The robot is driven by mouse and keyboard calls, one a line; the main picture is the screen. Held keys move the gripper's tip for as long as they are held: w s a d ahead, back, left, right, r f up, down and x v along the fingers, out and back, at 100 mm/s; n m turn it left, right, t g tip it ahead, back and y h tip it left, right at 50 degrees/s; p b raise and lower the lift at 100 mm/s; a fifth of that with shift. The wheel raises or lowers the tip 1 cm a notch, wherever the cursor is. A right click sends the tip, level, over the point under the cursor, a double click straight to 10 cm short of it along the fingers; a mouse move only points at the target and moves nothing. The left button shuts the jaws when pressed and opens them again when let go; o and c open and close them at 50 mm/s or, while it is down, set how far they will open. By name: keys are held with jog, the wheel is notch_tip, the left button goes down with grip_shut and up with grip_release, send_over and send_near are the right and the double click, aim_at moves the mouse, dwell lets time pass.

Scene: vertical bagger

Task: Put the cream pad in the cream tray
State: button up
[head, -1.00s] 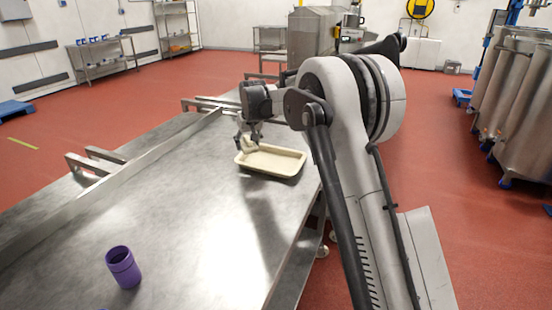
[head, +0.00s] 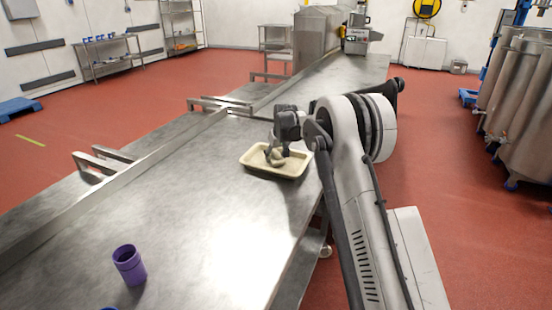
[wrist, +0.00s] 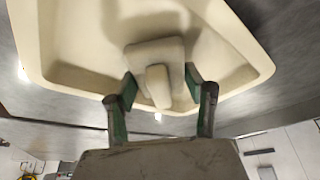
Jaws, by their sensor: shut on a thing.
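The cream tray (head: 252,167) lies on the steel table, near its right edge in the head view. In the wrist view the tray (wrist: 62,75) fills the upper part. My gripper (head: 274,153) is over the inside of the tray. It is shut on the cream pad (head: 277,160), a small block with a raised grip. In the wrist view the pad (wrist: 157,52) is between the green-lined fingers of my gripper (wrist: 160,82), within the tray's outline. I cannot tell whether the pad touches the tray floor.
A purple cup (head: 129,265) stands on the near left of the steel table (head: 190,205). A metal rail (head: 130,158) runs along the table's left side. The table between cup and tray is clear. Steel tanks (head: 520,110) stand on the floor at right.

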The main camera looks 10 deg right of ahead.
jog(key=shift+f, duration=0.45)
jog(key=shift+f, duration=0.15)
jog(key=o, duration=1.3)
jog(key=shift+o, duration=0.2)
